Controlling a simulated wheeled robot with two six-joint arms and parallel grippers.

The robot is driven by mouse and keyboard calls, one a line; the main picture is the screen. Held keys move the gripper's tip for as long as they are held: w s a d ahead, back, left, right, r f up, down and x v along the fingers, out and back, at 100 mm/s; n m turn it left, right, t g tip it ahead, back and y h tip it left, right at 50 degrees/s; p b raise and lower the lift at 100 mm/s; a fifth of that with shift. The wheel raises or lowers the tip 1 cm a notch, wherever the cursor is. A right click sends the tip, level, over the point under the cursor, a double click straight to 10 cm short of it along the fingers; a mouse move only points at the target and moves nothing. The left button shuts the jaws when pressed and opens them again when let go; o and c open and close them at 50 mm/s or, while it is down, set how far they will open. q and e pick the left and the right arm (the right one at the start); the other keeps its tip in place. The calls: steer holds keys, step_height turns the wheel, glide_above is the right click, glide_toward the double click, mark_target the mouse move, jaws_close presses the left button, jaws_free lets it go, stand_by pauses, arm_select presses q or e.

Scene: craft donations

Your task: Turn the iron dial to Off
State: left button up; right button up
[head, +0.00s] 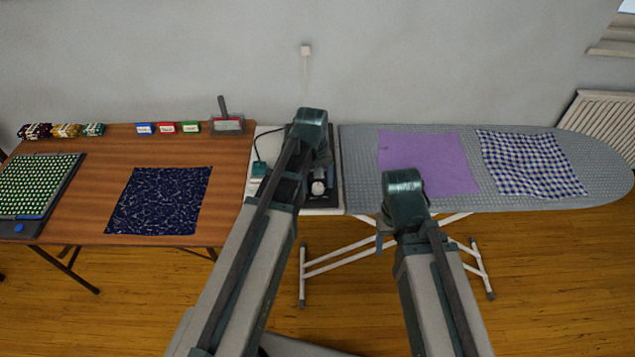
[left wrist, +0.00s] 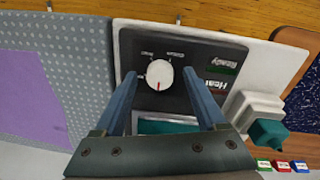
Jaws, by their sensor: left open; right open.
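The iron dial (left wrist: 159,79) is a round white knob with a red mark, set on a dark control panel (left wrist: 135,45) in the left wrist view. The red mark points toward the bottom of that picture. Small labels around the dial are too blurred to read. My left gripper (left wrist: 159,74) is open, with one blue finger on each side of the dial; I cannot tell whether they touch it. In the head view the dial (head: 318,188) shows white just below my left wrist, which hides much of the panel. My right gripper (head: 380,240) is open and empty, mostly hidden by its wrist, in front of the ironing board.
The grey dotted ironing board (head: 360,165) holds a purple cloth (head: 425,160) and a checked cloth (head: 530,165). A teal block (left wrist: 267,135) stands beside the panel. The wooden table (head: 225,160) at left holds a dark blue cloth (head: 160,200) and small boxes.

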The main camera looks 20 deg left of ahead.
mark_target(316, 189)
arm_select(q)
step_height(316, 189, up, 13)
steer(key=p, duration=1.3)
steer(key=shift+s+a+r, duration=0.2)
steer(key=shift+a, duration=0.15)
steer(key=s+d+f+m+y+b, duration=0.1)
steer(key=s+d+f+m+b, duration=0.2)
steer(key=s, duration=0.4)
steer(key=s+d+f+m+b, duration=0.4)
steer(key=s+d+m, duration=0.2)
steer(key=s+d, duration=0.1)
steer(key=shift+s+d+y, duration=0.2)
steer(key=shift+d+y, duration=0.2)
steer(key=shift+d, duration=0.25)
